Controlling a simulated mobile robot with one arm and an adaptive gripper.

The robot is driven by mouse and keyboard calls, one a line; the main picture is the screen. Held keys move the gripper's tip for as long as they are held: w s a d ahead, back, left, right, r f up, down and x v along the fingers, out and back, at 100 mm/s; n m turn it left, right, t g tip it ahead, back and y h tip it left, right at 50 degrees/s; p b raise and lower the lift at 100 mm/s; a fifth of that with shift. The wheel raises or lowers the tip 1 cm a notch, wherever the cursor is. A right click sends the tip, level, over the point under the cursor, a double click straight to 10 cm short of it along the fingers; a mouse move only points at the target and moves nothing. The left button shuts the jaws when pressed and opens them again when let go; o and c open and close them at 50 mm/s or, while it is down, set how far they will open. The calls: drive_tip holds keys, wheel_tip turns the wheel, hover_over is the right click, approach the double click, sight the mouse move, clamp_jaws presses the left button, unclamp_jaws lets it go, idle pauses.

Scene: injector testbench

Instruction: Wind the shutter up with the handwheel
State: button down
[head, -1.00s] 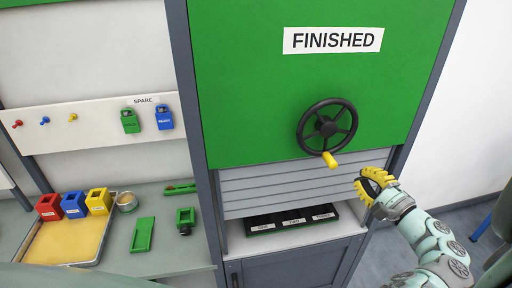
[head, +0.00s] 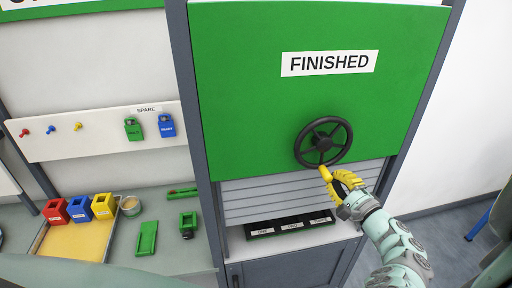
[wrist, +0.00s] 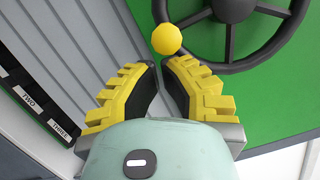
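The black handwheel (head: 323,142) is mounted on the green panel marked FINISHED. Its yellow handle (head: 325,174) points down from the rim; in the wrist view the handle's round end (wrist: 167,39) lies just beyond the fingertips, midway between them. My gripper (head: 334,181), with yellow ribbed fingers, is at the handle from the lower right. In the wrist view my gripper (wrist: 166,75) is open, with a gap between its black pads and nothing held there. The grey slatted shutter (head: 275,195) is partly raised below the panel, with an opening under it.
A black tray (head: 290,226) with labelled compartments stands in the opening beneath the shutter. To the left are a bench with red, blue (head: 77,209) and yellow blocks, green parts and a rail of hooks.

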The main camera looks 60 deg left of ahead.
drive_tip(key=shift+s+a+f+m, duration=0.25)
drive_tip(key=shift+s+m, duration=0.3)
drive_tip(key=shift+m, duration=0.25)
